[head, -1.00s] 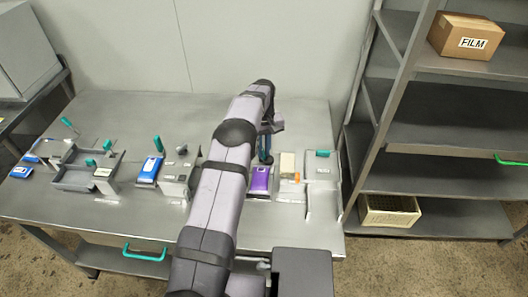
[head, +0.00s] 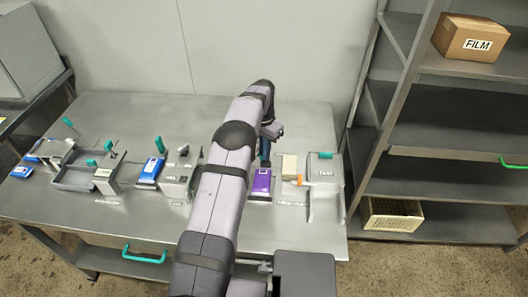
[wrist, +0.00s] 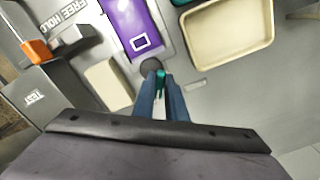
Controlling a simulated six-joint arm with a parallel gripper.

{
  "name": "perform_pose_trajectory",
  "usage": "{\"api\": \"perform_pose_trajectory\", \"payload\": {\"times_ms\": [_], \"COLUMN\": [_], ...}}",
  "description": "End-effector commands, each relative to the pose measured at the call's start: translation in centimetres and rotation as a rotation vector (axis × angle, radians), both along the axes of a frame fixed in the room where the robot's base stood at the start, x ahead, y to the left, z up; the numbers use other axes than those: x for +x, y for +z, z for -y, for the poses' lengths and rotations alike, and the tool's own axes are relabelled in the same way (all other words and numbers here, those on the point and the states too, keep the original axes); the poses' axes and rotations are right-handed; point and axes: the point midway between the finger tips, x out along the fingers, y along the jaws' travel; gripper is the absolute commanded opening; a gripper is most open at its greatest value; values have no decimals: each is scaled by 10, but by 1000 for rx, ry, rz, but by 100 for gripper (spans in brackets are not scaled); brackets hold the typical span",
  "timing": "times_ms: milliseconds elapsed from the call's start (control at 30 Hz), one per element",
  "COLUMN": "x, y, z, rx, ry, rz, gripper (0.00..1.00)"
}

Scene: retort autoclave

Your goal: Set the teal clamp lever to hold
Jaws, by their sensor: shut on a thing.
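The teal clamp lever (wrist: 161,83) shows as a narrow teal piece between the fingers of my gripper (wrist: 160,80) in the wrist view. The gripper is shut on it, and the fingers hide much of it. A dark round part (wrist: 151,66) lies just beyond the fingertips. Beside it a purple pouch (wrist: 128,22) lies on a grey fixture, and the words FREE HOLD (wrist: 70,14) are printed to the left of the pouch. In the head view the gripper (head: 265,163) is just behind the purple pouch (head: 261,184), and my arm covers part of the area.
A grey TEST box (head: 325,172) with a teal handle and an orange part (head: 301,180) stand to the right. A cream block (head: 289,165) is between. A cream tray (wrist: 228,40) shows in the wrist view. Blue pouches (head: 151,168) and fixtures occupy the left bench.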

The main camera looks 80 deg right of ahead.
Motion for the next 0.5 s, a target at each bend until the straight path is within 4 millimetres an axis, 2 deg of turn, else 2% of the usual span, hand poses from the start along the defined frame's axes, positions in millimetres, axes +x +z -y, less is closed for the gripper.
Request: {"api": "perform_pose_trajectory", "payload": {"times_ms": [200,500], "x": [1,1], "y": [1,1], "z": [1,2], "rx": [-2,-4], "ry": [-138,-228], "rz": [0,0], "gripper": [0,0]}}
